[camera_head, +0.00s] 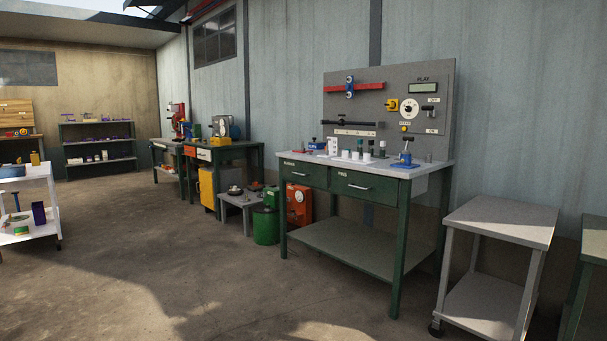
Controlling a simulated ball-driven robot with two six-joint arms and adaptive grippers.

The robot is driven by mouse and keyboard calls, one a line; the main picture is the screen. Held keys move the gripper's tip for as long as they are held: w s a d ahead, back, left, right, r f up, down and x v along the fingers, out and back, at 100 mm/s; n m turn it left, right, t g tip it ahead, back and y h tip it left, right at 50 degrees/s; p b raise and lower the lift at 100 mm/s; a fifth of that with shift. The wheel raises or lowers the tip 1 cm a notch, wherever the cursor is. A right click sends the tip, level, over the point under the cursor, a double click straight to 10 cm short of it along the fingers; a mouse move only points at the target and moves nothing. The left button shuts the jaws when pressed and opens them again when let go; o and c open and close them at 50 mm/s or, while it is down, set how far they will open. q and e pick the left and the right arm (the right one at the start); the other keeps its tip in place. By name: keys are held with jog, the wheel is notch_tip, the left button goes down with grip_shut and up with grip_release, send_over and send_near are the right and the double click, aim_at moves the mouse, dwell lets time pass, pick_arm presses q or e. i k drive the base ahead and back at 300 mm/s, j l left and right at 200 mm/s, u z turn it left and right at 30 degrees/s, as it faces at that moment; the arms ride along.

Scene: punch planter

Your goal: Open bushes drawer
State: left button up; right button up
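The green workbench (423,189) stands right of centre, with two drawers under its grey top. The left drawer (311,178) has a small label that appears to read BUSHES and a light bar handle. The right drawer (373,194) is labelled PINS and has a similar handle. Both drawer fronts look shut, flush with the bench frame. Neither of my grippers is in view, and the bench stands some way off across the floor.
A grey cart (500,222) stands right of the bench. A green bin (265,226) and an orange box (299,204) stand at its left. A white shelf cart (40,190) is at far left. Open concrete floor (170,250) lies in front.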

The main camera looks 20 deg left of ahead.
aim_at(310, 173)
jog(key=j+u, duration=0.4)
jog(key=i+j+u, duration=0.35)
jog(key=j, duration=0.25)
jog(key=i+j+u, duration=0.7)
jog(key=i+j, duration=0.15)
jog(key=i+j+z, duration=0.15)
jog(key=i, duration=0.3)
jog(key=i+j+z, duration=0.1)
jog(key=i, duration=0.4)
jog(key=i+l+z, duration=0.15)
jog(key=i+z, duration=0.6)
jog(key=i+j+z, duration=0.1)
jog(key=i+z, duration=0.3)
jog(key=i, duration=0.05)
